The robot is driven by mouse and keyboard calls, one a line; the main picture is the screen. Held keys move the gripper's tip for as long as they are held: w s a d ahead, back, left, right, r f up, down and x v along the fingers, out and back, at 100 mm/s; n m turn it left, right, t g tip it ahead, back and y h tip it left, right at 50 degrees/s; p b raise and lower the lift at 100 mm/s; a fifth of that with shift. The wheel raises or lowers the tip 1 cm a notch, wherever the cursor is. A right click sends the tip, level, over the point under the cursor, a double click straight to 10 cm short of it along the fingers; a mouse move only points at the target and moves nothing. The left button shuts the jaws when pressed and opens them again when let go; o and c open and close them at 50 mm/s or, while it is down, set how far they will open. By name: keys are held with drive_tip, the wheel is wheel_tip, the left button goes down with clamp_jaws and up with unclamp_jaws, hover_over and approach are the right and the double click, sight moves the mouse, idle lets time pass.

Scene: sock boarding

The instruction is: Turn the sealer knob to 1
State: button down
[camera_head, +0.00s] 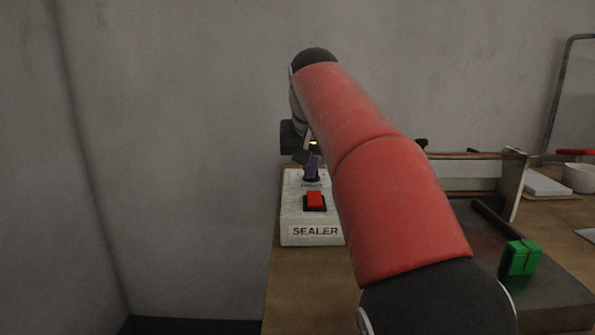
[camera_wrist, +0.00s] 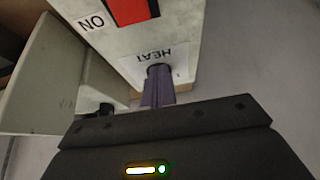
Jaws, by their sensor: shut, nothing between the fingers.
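The sealer (camera_head: 292,213) is a pale box with a SEALER label at the left end of the table. My gripper (camera_head: 304,156) is just above the knob, shut and empty, partly hidden by my red arm. The dial's numbers and the knob's setting are not readable.
A bench fixture (camera_head: 470,175) stands on the table (camera_head: 300,290) to the right, behind my arm. A green block (camera_head: 520,257), a white bowl (camera_head: 580,177) and a white stack (camera_head: 547,185) are farther right. A grey wall stands behind; left of the table is free.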

drive_tip(key=shift+d+r+p, duration=0.1)
drive_tip(key=shift+d+p, duration=0.25)
drive_tip(key=shift+p, duration=0.3)
drive_tip(key=shift+s, duration=0.35)
wheel_tip(320, 180, up, 3)
drive_tip(key=shift+r+p, duration=0.1)
drive_tip(key=shift+p, duration=0.85)
wheel_tip(320, 180, up, 2)
drive_tip(key=shift+w+r, duration=0.1)
drive_tip(key=shift+r, duration=0.2)
